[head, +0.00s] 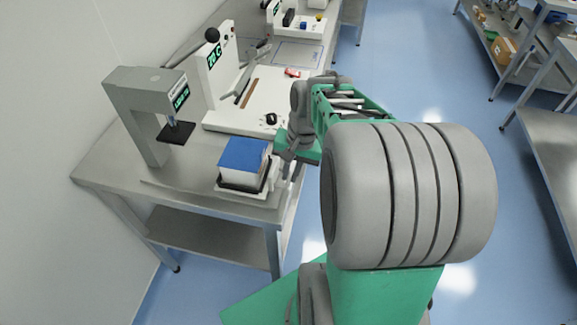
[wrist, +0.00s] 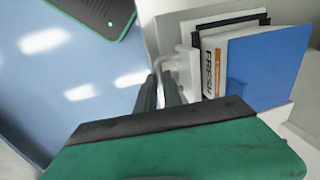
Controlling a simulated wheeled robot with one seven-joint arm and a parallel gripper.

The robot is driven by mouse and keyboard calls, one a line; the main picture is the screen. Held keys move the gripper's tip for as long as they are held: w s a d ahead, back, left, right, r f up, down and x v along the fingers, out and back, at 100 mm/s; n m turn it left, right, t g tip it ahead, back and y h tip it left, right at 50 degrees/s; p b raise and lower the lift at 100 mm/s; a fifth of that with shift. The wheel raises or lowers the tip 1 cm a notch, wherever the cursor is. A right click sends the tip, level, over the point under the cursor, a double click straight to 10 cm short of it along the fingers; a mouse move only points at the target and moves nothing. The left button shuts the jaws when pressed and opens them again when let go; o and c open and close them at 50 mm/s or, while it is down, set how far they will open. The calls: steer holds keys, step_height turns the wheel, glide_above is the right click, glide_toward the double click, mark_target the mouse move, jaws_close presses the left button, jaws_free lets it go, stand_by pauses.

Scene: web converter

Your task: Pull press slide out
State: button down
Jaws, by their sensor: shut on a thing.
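The press slide (head: 232,190) is a white tray at the front edge of the metal table. It carries a stack with a blue top (head: 243,153) over white and dark layers. The stack also shows in the wrist view (wrist: 265,68), with black lettering on a white layer. My gripper (head: 286,163) is at the slide's right side in the head view. In the wrist view my gripper's dark fingers (wrist: 166,84) are shut on a white handle (wrist: 168,63) beside the stack. The fingertips partly hide the handle. The grey press (head: 145,88) stands behind, its dark plate apart from the stack.
A white machine (head: 215,80) with a green display and a black-knobbed lever stands beyond the press on the table (head: 165,185). A white wall is at left. Blue floor (head: 420,60) is open at right, with metal shelves (head: 545,130) farther right.

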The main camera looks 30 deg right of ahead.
steer(key=shift+d, duration=0.1)
steer(key=c, duration=1.6)
jaws_free()
steer(key=shift+s+d, duration=0.15)
steer(key=shift+s, duration=0.05)
steer(key=shift+c, duration=0.2)
steer(key=shift+o, duration=0.8)
step_height(320, 180, up, 8)
steer(key=shift+s+d, duration=0.35)
steer(key=shift+d, duration=0.05)
steer(key=shift+f, duration=0.15)
